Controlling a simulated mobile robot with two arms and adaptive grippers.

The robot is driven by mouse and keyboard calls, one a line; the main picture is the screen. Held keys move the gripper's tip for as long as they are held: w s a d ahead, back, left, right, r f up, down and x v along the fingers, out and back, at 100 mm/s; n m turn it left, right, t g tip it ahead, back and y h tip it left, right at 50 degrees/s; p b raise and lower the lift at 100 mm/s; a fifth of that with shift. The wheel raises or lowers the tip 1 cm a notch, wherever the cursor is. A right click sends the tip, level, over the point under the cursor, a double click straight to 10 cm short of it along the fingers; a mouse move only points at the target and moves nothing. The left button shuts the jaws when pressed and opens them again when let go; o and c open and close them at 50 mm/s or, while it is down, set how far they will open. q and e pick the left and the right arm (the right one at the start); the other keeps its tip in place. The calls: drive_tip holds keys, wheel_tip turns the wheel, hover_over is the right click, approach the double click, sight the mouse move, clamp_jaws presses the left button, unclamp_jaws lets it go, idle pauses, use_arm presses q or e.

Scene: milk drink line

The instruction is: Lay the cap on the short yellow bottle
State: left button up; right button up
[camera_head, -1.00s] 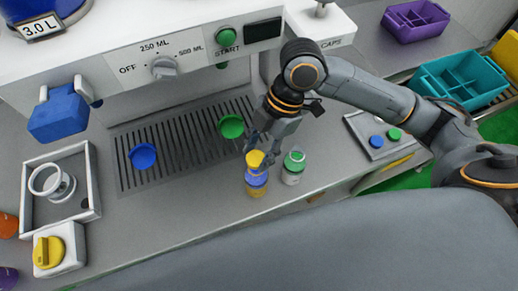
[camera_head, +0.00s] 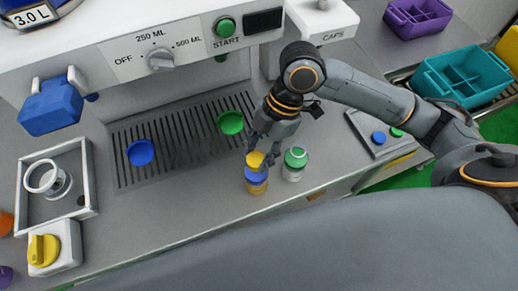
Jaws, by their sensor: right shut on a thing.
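My right gripper (camera_head: 260,151) reaches down from the arm on the right. It is shut on a yellow cap (camera_head: 256,160). The cap is right over the short yellow bottle (camera_head: 257,187), which stands upright on the grey counter and has a blue upper part. The cap overlaps the top of the bottle in this view; I cannot tell whether they touch. The gripper's fingers partly hide the cap. My left gripper is not in view.
A bottle with a green top (camera_head: 295,158) stands close to the right. Blue (camera_head: 140,153) and green (camera_head: 231,122) round pieces are on the drip grate behind. A tray (camera_head: 362,133) with small blue and green discs lies right. The counter in front is clear.

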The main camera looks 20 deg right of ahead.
drive_tip(key=o, duration=0.8)
drive_tip(key=v, duration=1.2)
drive_tip(key=shift+w, duration=0.1)
